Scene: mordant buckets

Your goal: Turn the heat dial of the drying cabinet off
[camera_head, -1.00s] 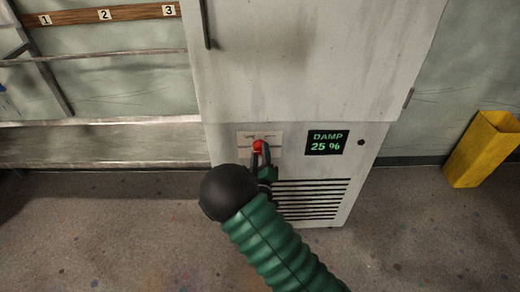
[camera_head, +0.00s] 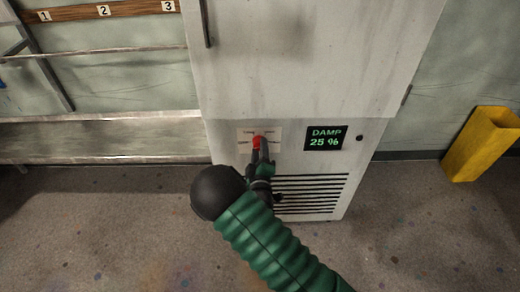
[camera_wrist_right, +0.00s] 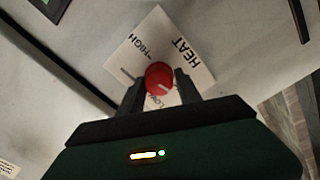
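The drying cabinet (camera_head: 300,60) stands in the middle of the head view. Its red heat dial (camera_head: 257,142) sits on a pale label plate (camera_head: 244,134) on the lower front. In the right wrist view the dial (camera_wrist_right: 158,75) shows a small pale mark at its lower right. HEAT, HIGH and part of LOW can be read around it; the right finger hides some of the plate. My right gripper (camera_head: 261,150) is at the dial, its fingers on either side and closed against it. My left gripper is not in view.
A display (camera_head: 325,138) reads DAMP 25 %, with a small black knob (camera_head: 359,138) beside it. Vents (camera_head: 310,193) are below. A metal trough (camera_head: 100,138) runs along the left wall. A yellow container (camera_head: 483,143) stands at the right.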

